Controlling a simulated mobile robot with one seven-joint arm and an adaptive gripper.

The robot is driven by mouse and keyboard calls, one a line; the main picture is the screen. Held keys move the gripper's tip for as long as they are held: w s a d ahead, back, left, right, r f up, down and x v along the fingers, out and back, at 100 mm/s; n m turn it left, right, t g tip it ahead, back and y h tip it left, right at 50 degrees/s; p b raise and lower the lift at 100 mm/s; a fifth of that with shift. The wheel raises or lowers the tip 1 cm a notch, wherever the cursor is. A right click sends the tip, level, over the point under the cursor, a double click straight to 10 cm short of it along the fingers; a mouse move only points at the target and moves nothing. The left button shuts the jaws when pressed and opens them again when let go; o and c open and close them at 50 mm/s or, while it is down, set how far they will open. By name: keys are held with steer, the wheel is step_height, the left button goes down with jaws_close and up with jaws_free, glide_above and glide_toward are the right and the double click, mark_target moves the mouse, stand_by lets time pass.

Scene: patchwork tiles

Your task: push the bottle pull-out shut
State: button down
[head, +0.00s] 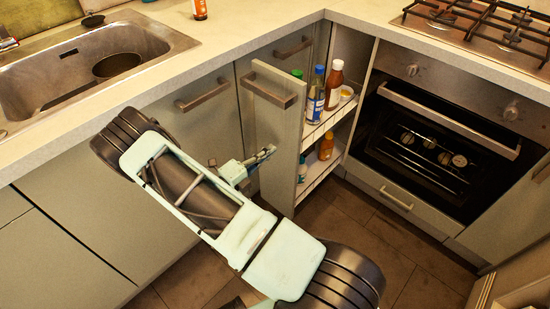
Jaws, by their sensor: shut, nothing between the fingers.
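The bottle pull-out stands open in the corner, left of the oven. Its grey-green front panel (272,135) juts out from the cabinets and carries a bar handle (268,86) near the top. Its white shelves hold bottles, among them a blue-capped bottle (315,95) and a red-brown bottle (334,86) on the upper shelf, and an orange bottle (326,146) lower down. My gripper (268,151) is shut and empty, in front of or against the panel's outer face. I cannot tell whether it touches. My arm hides the panel's lower left part.
A black oven (430,150) with a long handle stands right of the pull-out, under a gas hob (490,25). A metal sink (90,60) with a pan is set in the counter at left. Tiled floor (370,225) is free before the oven.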

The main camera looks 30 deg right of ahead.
steer(key=shift+d, duration=0.15)
glide_toward(319, 113)
steer(key=shift+b+x, duration=1.35)
steer(key=shift+x, duration=1.8)
steer(key=shift+b+x, duration=1.9)
steer(key=shift+x, duration=3.35)
steer(key=shift+b+x, duration=2.6)
steer(key=shift+x, duration=2.1)
steer(key=shift+w+d+r, duration=0.1)
steer(key=shift+w+d, duration=0.1)
steer(key=shift+d, duration=0.35)
steer(key=p+v, duration=0.3)
steer(key=shift+w+r, duration=0.1)
steer(key=shift+r, duration=0.1)
steer(key=p+v, duration=0.3)
steer(key=v, duration=0.1)
steer(key=shift+a+f, duration=0.1)
steer(key=shift+a, duration=0.2)
steer(key=shift+s+a+f, duration=0.1)
steer(key=shift+s+a, duration=0.1)
steer(key=shift+s, duration=0.1)
